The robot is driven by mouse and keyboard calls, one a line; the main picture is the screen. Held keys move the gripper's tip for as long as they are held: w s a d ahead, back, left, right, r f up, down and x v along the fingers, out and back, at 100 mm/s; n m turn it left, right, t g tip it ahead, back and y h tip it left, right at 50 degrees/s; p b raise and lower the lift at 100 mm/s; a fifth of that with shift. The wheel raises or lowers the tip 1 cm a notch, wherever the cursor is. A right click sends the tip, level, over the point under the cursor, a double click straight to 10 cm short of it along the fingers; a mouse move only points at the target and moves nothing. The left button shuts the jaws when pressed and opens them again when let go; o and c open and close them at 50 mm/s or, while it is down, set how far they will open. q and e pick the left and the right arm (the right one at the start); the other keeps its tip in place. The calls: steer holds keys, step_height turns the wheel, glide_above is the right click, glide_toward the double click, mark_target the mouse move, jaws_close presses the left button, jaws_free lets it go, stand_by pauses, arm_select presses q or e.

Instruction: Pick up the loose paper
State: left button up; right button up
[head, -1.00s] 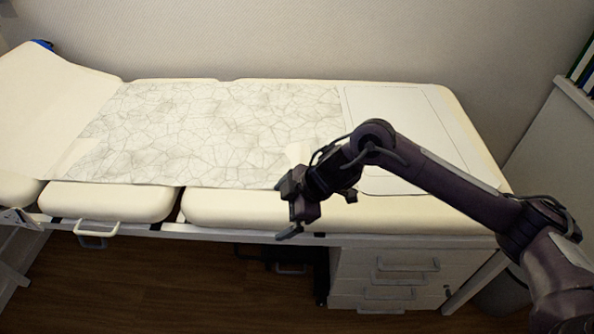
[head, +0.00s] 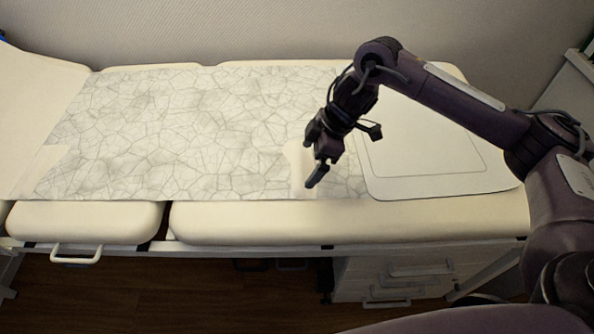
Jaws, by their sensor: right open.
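The loose paper (head: 180,130) is a wide pale sheet with a web of dark crease lines. It lies flat along the middle of the padded examination table (head: 240,222). My right gripper (head: 346,158) has its fingers spread and holds nothing. In the picture it is over the right part of the paper, close to the front edge. I cannot tell whether a fingertip touches the sheet. The gripper and forearm hide part of the paper's right end. My left gripper is not in view.
A plain white mat (head: 440,185) with a thin outline lies right of the paper, partly behind my right arm. Pale patches show on the paper, one near the gripper (head: 299,168). A drawer cabinet (head: 385,278) stands below. The wall (head: 250,30) runs along the table's back.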

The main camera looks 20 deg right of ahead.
mark_target(299, 175)
steer(key=shift+a+f, duration=0.2)
steer(key=shift+f, duration=0.25)
steer(key=x, duration=0.4)
steer(key=shift+w+a+f, duration=0.15)
steer(key=shift+a+f, duration=0.05)
steer(key=shift+f, duration=0.1)
steer(key=c, duration=0.8)
steer(key=shift+c, duration=0.2)
steer(key=shift+r, duration=0.15)
